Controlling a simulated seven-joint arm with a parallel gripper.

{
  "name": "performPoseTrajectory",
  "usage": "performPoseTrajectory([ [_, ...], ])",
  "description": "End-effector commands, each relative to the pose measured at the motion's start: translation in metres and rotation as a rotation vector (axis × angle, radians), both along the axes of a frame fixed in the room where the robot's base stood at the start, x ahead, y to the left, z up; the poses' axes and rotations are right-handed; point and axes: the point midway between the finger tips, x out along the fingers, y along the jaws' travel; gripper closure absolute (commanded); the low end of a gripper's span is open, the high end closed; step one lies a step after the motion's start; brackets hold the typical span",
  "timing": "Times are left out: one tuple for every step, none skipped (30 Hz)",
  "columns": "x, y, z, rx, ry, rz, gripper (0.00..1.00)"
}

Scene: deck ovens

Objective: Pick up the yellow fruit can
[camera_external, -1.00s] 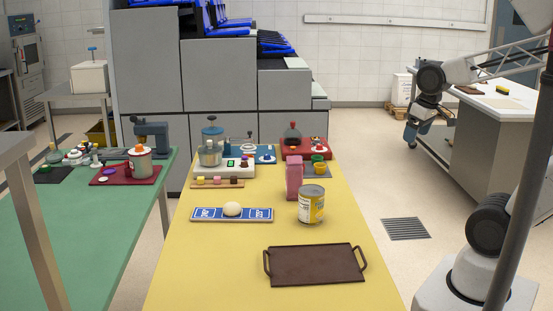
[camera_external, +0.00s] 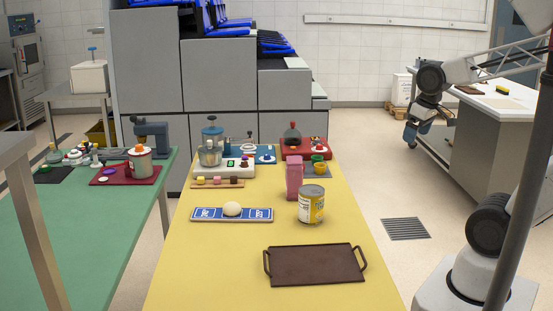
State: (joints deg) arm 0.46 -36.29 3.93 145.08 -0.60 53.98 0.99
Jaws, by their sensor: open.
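The yellow fruit can (camera_external: 311,205) stands upright on the yellow table (camera_external: 210,270). It has a silver top and a yellow and white label. My gripper (camera_external: 411,138) is up and to the right of the can, beyond the table's right edge and above the floor. It is open and well apart from the can. Its fingers are small and dark in this view.
A pink carton-like object (camera_external: 294,178) stands close behind the can. A brown handled tray (camera_external: 316,266) lies in front of it. A blue board (camera_external: 206,214) with a pale ball (camera_external: 232,209) is to the left. A counter (camera_external: 497,125) stands right of my gripper.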

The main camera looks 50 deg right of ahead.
Motion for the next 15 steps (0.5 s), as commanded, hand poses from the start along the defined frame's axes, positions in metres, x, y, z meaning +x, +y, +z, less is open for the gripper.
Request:
performPoseTrajectory([
  [0.0, 0.0, 0.0, 0.001, 0.0, -0.001, 0.0],
  [0.0, 0.0, 0.0, 0.002, 0.001, -0.001, 0.0],
  [0.001, 0.001, -0.001, 0.006, 0.003, -0.004, 0.0],
  [0.001, 0.002, -0.002, 0.011, 0.006, -0.007, 0.0],
  [0.001, 0.002, -0.003, 0.017, 0.009, -0.011, 0.0],
  [0.002, 0.004, -0.004, 0.031, 0.013, -0.02, 0.0],
  [0.003, 0.006, -0.006, 0.042, 0.019, -0.027, 0.0],
  [0.004, 0.008, -0.008, 0.055, 0.025, -0.037, 0.0],
  [0.006, 0.011, -0.011, 0.078, 0.035, -0.052, 0.0],
  [0.008, 0.014, -0.013, 0.098, 0.043, -0.066, 0.0],
  [0.009, 0.017, -0.016, 0.119, 0.052, -0.08, 0.0],
  [0.012, 0.022, -0.02, 0.15, 0.067, -0.104, 0.0],
  [0.014, 0.025, -0.024, 0.177, 0.081, -0.124, 0.0],
  [0.016, 0.03, -0.028, 0.205, 0.094, -0.145, 0.0],
  [0.019, 0.036, -0.032, 0.245, 0.112, -0.175, 0.0],
])
